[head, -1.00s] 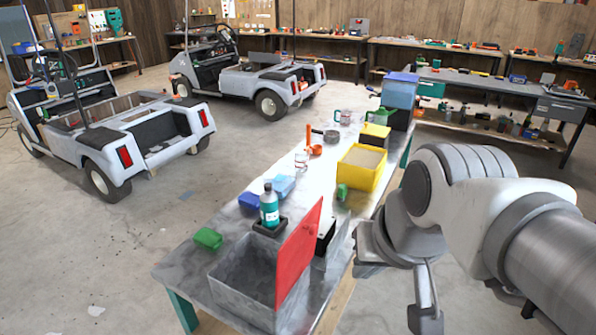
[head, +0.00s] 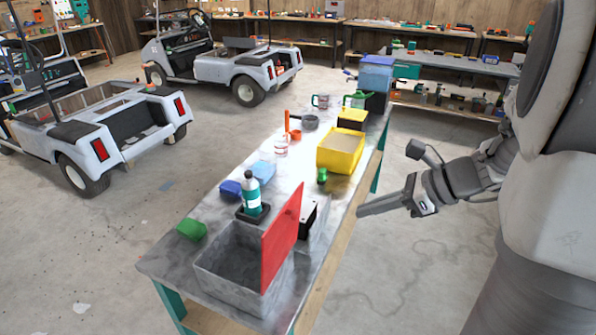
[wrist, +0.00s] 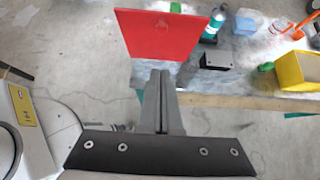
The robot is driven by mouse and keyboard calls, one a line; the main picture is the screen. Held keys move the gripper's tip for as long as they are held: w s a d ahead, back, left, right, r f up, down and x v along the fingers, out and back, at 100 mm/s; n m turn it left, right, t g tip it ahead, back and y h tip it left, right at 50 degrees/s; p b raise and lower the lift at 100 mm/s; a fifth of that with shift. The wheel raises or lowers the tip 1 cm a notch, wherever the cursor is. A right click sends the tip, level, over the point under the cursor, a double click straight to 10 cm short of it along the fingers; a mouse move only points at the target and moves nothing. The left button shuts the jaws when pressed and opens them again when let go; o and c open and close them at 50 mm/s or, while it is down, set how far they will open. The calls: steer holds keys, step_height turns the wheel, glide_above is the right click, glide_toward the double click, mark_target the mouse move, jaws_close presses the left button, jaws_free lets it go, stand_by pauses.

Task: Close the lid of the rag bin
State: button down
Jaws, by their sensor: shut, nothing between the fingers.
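The rag bin (head: 215,275) is an open grey box at the near end of the workbench in the head view. Its red lid (head: 282,237) stands upright on the bin's right side, and the inside of the bin shows empty. The red lid also shows face-on at the top of the wrist view (wrist: 160,38). My gripper (head: 362,211) is shut and empty. It is off the right edge of the bench, behind the lid and apart from it. In the wrist view its closed fingers (wrist: 160,78) point toward the lid's lower edge.
A teal bottle (head: 252,196) stands in a dark holder just behind the bin. A green block (head: 191,230) is left of the bin. A yellow bin (head: 340,155) stands farther along the bench. Floor right of the bench is clear.

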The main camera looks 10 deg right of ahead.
mark_target(298, 218)
steer(key=w+a+r+x, duration=0.1)
steer(key=r+x, duration=0.1)
steer(key=x, duration=1)
steer(key=shift+w+a, duration=0.25)
steer(key=shift+a, duration=0.25)
steer(key=shift+r+p, duration=0.1)
steer(key=shift+p, duration=0.25)
